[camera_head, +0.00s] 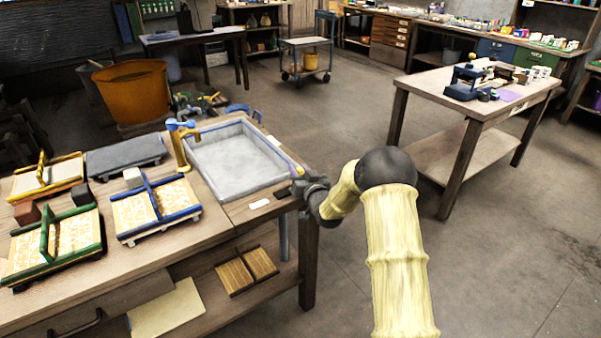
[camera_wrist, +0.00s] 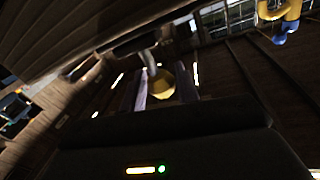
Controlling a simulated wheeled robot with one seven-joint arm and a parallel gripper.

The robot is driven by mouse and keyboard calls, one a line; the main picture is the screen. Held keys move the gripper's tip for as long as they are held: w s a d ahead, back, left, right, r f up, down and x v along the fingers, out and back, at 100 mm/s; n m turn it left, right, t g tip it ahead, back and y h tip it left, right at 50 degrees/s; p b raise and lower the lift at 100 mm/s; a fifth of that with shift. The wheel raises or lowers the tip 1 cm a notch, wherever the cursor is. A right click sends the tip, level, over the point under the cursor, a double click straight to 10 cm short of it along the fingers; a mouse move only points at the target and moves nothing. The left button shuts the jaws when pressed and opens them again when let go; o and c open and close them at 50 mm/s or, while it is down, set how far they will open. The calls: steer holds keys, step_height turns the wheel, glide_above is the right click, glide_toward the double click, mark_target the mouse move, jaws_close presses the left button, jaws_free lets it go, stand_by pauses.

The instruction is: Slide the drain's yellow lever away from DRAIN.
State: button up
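The grey basin (camera_head: 237,160) is set in the wooden bench, with a yellow tap (camera_head: 180,150) with a blue handle at its left. My gripper (camera_head: 299,183) is at the basin's right corner, beside a small yellow part (camera_head: 298,170). In the wrist view a yellow rounded piece (camera_wrist: 160,83), which looks like the drain lever, lies between the two fingers of my gripper (camera_wrist: 163,92). The fingers stand apart on either side of it. The view is dark, and I cannot tell whether they touch it. I cannot read any DRAIN label.
Framed moulds with blue (camera_head: 155,208) and green (camera_head: 55,245) bars stand on the bench left of the basin. A small white plate (camera_head: 259,204) lies near the bench's front edge. The floor (camera_head: 345,250) right of the bench is clear up to another table (camera_head: 440,88).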

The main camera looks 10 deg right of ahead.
steer(key=o, duration=0.3)
steer(key=shift+w+d, duration=0.1)
steer(key=shift+d, duration=0.25)
steer(key=shift+a, duration=0.2)
steer(key=v, duration=1.7)
steer(key=shift+s+r, duration=0.15)
steer(key=shift+s, duration=0.1)
